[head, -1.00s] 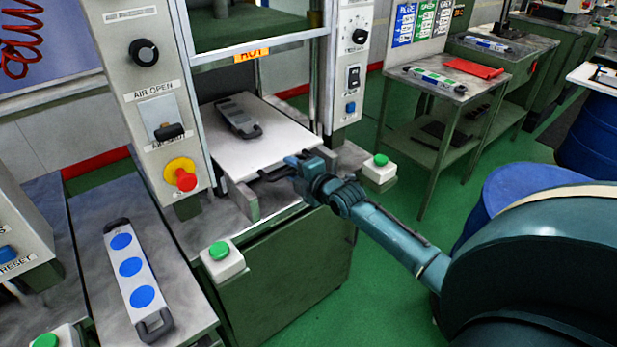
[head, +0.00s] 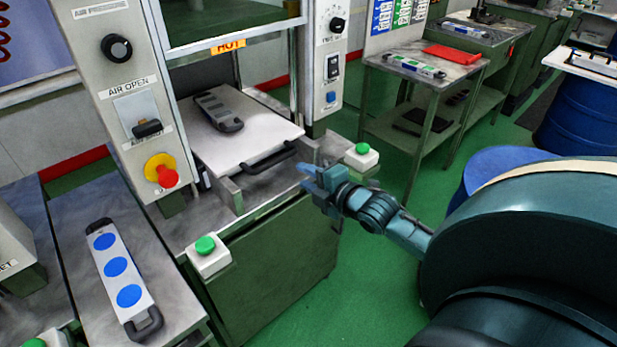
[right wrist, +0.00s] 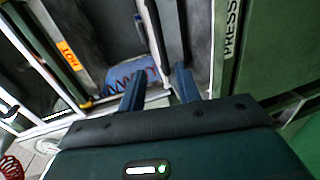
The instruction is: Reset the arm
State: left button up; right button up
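My right arm comes in from the right in the head view. Its gripper (head: 308,176) is empty, in the air in front of the press, to the right of the black handle (head: 268,160) and apart from it. In the right wrist view its two fingers (right wrist: 160,90) stand apart with nothing between them. The handle is on the front of a pale plate (head: 245,132) in the press. A dark mould (head: 218,108) lies on that plate. My left gripper is in neither view.
Two green buttons on white boxes (head: 362,149) (head: 205,246) sit at the press's front corners. A mould with blue discs (head: 116,267) lies on the left bench. A side table (head: 425,68) and a blue drum (head: 490,165) stand at the right. Green floor lies between.

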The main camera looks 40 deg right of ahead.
pick_arm(q)
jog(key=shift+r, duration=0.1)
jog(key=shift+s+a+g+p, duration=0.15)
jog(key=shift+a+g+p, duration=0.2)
jog(key=shift+p, duration=0.8)
pick_arm(e)
jog(key=s+a+f+m+g+y, duration=0.1)
jog(key=s+a+f+m+g, duration=0.1)
jog(key=s+a+f+m, duration=0.4)
jog(key=s+a+f+m+g+y, duration=0.1)
jog(key=s+a+f+m+g, duration=0.2)
jog(key=s+a+f+m, duration=0.4)
jog(key=s+a+m, duration=0.3)
jog(key=s+a, duration=0.2)
jog(key=a, duration=0.3)
jog(key=shift+s+a, duration=0.25)
jog(key=shift+s, duration=0.1)
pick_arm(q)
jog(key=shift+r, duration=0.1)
